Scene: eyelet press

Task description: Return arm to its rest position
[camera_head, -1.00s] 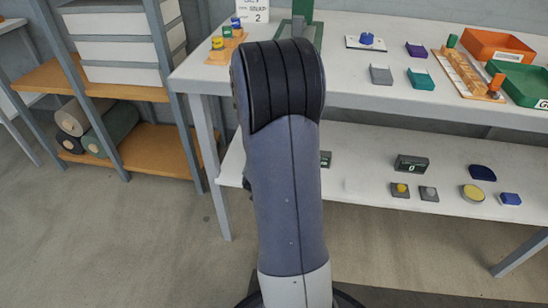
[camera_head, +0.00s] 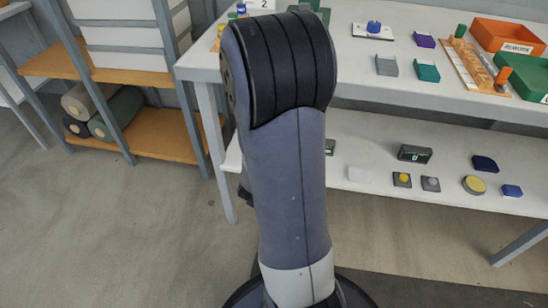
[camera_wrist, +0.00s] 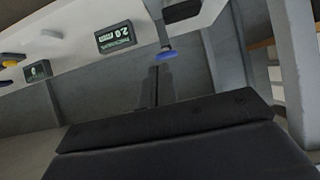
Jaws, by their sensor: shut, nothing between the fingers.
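My arm (camera_head: 287,190) stands upright in the middle of the head view, with its black ribbed joint in front of the bench. My gripper is hidden behind it in that view. In the wrist view my gripper's narrow grey fingers (camera_wrist: 158,76) are together and hold nothing. The dark gripper body fills the bottom of that view. A blue piece (camera_wrist: 167,55) appears just beyond the fingertips; I cannot tell how far away it is.
A white bench (camera_head: 355,75) carries an orange bin (camera_head: 505,37), a purple part (camera_head: 424,40) and a teal part (camera_head: 427,72). Its lower shelf (camera_head: 375,143) holds a display box (camera_head: 414,153) and small buttons. A storage rack (camera_head: 105,75) stands left. The floor at left is clear.

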